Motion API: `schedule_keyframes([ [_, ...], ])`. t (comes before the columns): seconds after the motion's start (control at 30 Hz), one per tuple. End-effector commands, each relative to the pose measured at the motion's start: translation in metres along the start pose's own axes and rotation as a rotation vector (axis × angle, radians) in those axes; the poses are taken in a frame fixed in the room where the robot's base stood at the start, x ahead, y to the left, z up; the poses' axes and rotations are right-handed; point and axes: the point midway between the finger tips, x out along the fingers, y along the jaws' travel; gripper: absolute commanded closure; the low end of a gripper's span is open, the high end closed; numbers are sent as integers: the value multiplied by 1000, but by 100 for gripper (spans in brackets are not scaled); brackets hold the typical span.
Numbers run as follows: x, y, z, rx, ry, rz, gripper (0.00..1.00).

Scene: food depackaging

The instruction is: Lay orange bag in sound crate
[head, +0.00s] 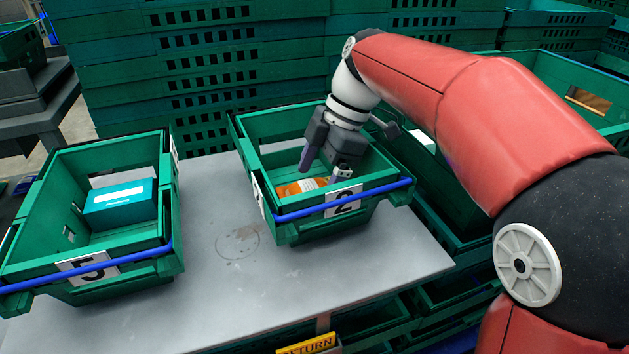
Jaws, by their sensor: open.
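The orange bag (297,187) lies inside the green crate numbered 2 (374,198), near its front wall. It is orange with a pale label, and its right part is hidden behind my gripper. My gripper (322,172) reaches down into this crate from above. Its fingers are apart, with one above the bag and the other near its right end. I cannot tell whether a finger touches the bag. A second green crate, numbered 5 (30,240), stands to the left. No crate shows a mark that names it as the sound one.
A teal box (120,205) lies in crate 5. Both crates stand on a grey table (222,285) with bare surface between them. Stacked green crates (220,60) form a wall behind. More crates lie to the right and below. A yellow sign (308,345) hangs at the front edge.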

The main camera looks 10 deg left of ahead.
Motion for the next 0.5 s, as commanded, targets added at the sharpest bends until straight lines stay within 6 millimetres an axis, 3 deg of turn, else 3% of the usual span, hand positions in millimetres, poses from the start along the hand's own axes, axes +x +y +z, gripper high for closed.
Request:
schedule_keyframes([
  [0.3,-71,1,0,2,-1,4,12],
  [0.5,-98,0,0,1,0,1,12],
])
